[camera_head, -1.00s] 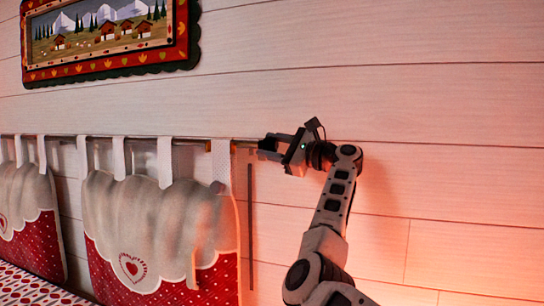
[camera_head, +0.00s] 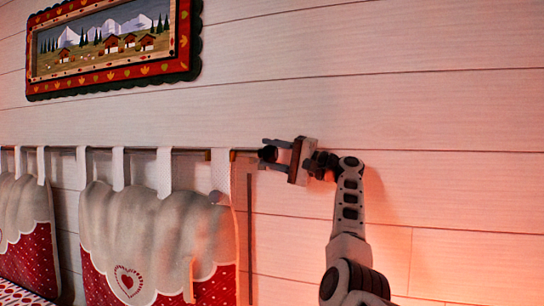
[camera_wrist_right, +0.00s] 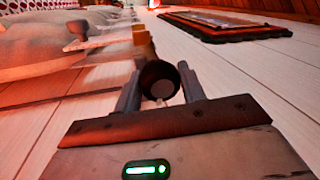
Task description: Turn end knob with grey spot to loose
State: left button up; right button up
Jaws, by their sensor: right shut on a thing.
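The end knob (camera_head: 268,154) is dark and round and sits at the right end of the rail along the wall. In the right wrist view, the end knob (camera_wrist_right: 155,73) faces me with a grey spot (camera_wrist_right: 162,89) on its face, a little below the centre. My right gripper (camera_head: 266,151) comes at it from the right and is shut on it, one finger on each side. The wrist view shows both fingers of the right gripper (camera_wrist_right: 159,92) against its sides. My left gripper is not in view.
Headboard cushions (camera_head: 150,215) hang by white tabs from the rail (camera_head: 188,151). A framed mountain picture (camera_head: 110,45) hangs on the wall above. The plank wall (camera_head: 440,110) right of my arm is clear.

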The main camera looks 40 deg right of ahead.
jog(key=n, duration=0.2)
jog(key=shift+n+g, duration=0.3)
jog(key=shift+f+n+y, duration=0.1)
jog(key=shift+n+y, duration=0.3)
jog(key=shift+n, duration=0.3)
jog(key=o, duration=1)
jog(key=shift+p, duration=0.3)
